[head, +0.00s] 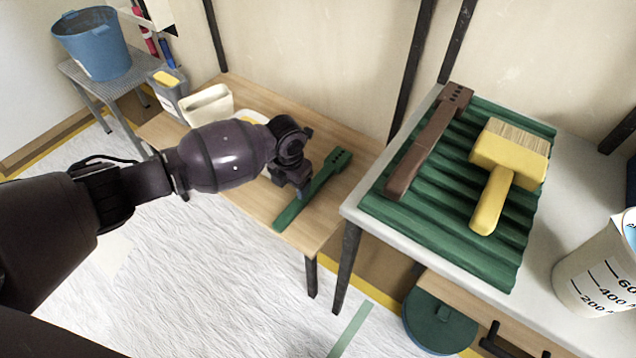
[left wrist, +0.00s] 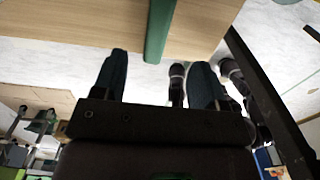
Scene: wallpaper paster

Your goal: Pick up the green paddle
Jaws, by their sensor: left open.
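The green paddle (head: 313,189) lies flat on the low wooden table, its lower end near the table's front edge. My left gripper (head: 299,185) is open and empty just beside and above the paddle's middle. In the left wrist view the green paddle (left wrist: 159,32) shows ahead, between the directions of the two spread fingers (left wrist: 155,80). It does not appear to be held. My right gripper is not in view.
The wooden table (head: 255,205) also bears a cream container (head: 207,104). A white table (head: 400,222) at right holds a green corrugated tray (head: 385,210), a brown paddle (head: 425,148) and a yellow brush (head: 492,197). A measuring bucket (head: 590,270) stands right; a blue bucket (head: 95,45) stands far left.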

